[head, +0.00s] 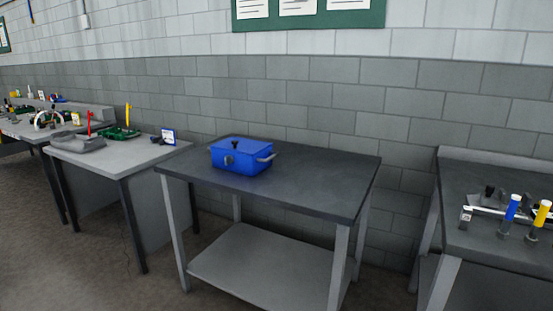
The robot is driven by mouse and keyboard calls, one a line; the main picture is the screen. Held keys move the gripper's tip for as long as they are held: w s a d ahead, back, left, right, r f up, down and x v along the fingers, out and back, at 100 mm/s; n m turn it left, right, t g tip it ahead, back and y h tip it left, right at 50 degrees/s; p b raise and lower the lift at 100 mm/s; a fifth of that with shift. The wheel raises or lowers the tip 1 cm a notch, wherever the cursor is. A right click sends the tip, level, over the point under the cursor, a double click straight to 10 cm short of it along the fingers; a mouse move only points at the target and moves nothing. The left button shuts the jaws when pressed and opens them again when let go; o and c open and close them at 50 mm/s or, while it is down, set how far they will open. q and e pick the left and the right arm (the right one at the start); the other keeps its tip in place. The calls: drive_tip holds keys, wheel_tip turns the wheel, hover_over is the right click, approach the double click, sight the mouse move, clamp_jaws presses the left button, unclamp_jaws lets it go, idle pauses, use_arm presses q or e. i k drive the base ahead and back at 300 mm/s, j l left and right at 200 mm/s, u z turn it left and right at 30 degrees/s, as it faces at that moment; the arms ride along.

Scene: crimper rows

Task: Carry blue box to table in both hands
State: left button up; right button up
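The blue box (240,156) sits upright on the dark top of the middle table (310,182), near its back left part. It has a lid with a small black knob, a grey handle on its right end and a round grey fitting on its near left side. Nothing is touching the box except the table. Neither of my grippers shows in the head view.
A light grey table (95,165) with a green tray (120,133) and small items stands left. A dark bench (500,222) with blue and yellow tools stands right. The middle table has a lower shelf (262,268). Its top is clear right of the box.

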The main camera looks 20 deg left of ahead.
sight(122, 156)
drive_tip(key=i+j+z, duration=0.15)
drive_tip(key=j, duration=0.15)
drive_tip(key=i+j+z, duration=0.15)
drive_tip(key=j+z, duration=0.15)
drive_tip(key=j, duration=0.25)
drive_tip(key=i+j, duration=0.15)
drive_tip(key=j, duration=0.3)
drive_tip(key=i+j+z, duration=0.15)
drive_tip(key=j, duration=0.35)
drive_tip(key=i+j, duration=0.1)
drive_tip(key=j, duration=0.35)
drive_tip(key=i+j+z, duration=0.1)
drive_tip(key=j, duration=0.4)
